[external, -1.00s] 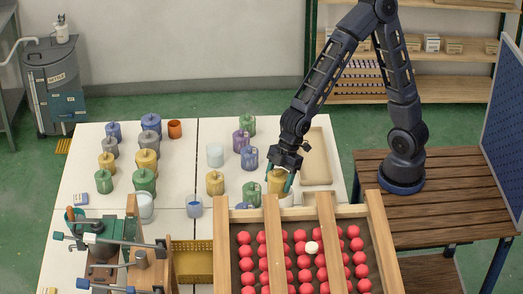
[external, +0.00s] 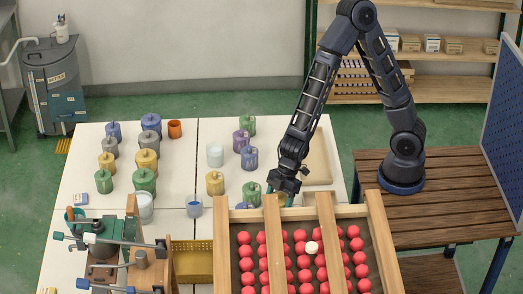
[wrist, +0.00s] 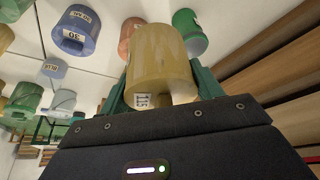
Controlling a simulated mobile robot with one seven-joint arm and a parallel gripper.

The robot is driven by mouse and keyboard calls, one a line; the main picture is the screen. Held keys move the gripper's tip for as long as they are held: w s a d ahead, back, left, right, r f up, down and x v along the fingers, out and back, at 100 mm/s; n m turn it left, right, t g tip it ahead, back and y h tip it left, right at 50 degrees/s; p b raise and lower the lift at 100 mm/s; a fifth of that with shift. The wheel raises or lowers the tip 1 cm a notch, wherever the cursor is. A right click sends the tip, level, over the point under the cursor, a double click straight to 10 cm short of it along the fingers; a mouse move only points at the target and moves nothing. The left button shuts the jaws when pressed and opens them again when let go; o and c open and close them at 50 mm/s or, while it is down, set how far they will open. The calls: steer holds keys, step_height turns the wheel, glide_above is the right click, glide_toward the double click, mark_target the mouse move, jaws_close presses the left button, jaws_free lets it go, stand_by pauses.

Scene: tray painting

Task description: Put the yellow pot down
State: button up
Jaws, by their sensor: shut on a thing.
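The yellow pot (wrist: 163,58) is between the teal fingers of my gripper (wrist: 160,88) in the wrist view, which is shut on it. A small label reading 115 shows on its side. In the external view my gripper (external: 281,190) is low at the table's near right part, just behind the wooden rack. There the pot is mostly hidden by the gripper and the rack's top rail. I cannot tell whether its bottom touches the table.
The rack (external: 376,230) with rows of red balls and one white ball stands in front. A beige tray (external: 318,160) lies behind my gripper. Green (external: 252,192) and yellow (external: 215,182) lidded pots stand to the left. Bare white table (external: 225,135) shows farther back.

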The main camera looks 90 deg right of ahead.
steer(key=shift+a+f, duration=0.15)
steer(key=shift+f, duration=1.2)
steer(key=a, duration=1.9)
steer(key=shift+a+f, duration=0.2)
steer(key=shift+f, duration=5.25)
steer(key=shift+a+f, duration=0.15)
steer(key=shift+f, duration=0.15)
steer(key=shift+f, duration=0.15)
steer(key=o, duration=0.9)
steer(key=shift+o, duration=0.2)
